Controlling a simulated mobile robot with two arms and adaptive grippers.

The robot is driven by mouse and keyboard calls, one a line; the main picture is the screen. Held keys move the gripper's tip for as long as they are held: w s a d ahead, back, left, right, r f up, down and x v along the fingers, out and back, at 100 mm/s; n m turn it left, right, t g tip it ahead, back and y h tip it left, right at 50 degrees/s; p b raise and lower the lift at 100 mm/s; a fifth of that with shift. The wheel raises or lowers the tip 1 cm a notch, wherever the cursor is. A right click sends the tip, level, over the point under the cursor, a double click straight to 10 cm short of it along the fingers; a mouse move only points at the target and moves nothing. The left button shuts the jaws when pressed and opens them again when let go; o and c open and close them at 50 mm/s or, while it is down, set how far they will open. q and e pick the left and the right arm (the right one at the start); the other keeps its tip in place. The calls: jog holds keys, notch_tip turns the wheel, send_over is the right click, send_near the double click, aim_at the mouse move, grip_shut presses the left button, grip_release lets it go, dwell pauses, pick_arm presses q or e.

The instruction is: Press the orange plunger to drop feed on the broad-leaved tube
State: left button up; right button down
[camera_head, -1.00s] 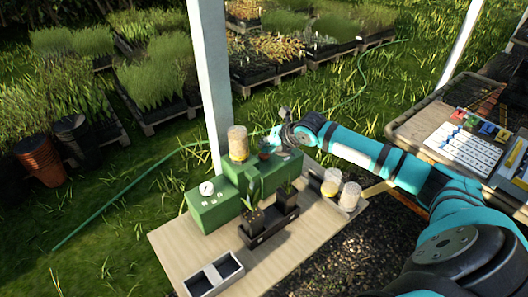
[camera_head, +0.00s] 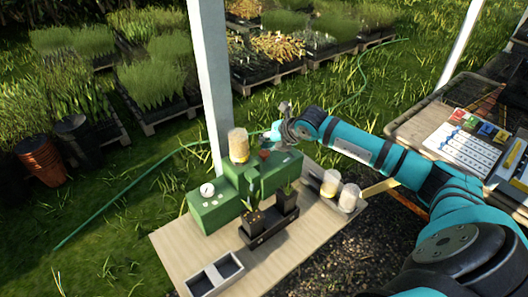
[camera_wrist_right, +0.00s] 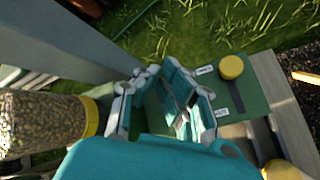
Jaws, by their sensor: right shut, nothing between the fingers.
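The green feed machine (camera_head: 213,212) stands on the wooden bench, with a clear hopper of pellets (camera_head: 238,145) on top. A small orange-red part (camera_head: 264,154), probably the plunger, shows on the machine just below my right gripper (camera_head: 268,142). In the right wrist view my right gripper (camera_wrist_right: 168,95) is shut and empty above the green housing, and it hides what lies beneath. Two dark potted plants stand in a black tray (camera_head: 262,236) before the machine. The left plant (camera_head: 253,215) has long, wider leaves; the right one (camera_head: 287,201) is partly shaded. My left gripper is out of view.
Yellow-capped jars (camera_head: 331,184) stand to the right of the machine. A white post (camera_head: 210,85) rises close behind the machine. A yellow knob (camera_wrist_right: 231,67) sits on the green housing in the right wrist view.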

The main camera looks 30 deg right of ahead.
aim_at(266, 152)
jog(key=shift+r, duration=0.1)
jog(key=shift+r+p, duration=1.25)
jog(key=shift+r, duration=1.2)
jog(key=shift+s+f, duration=0.1)
jog(key=shift+f, duration=0.05)
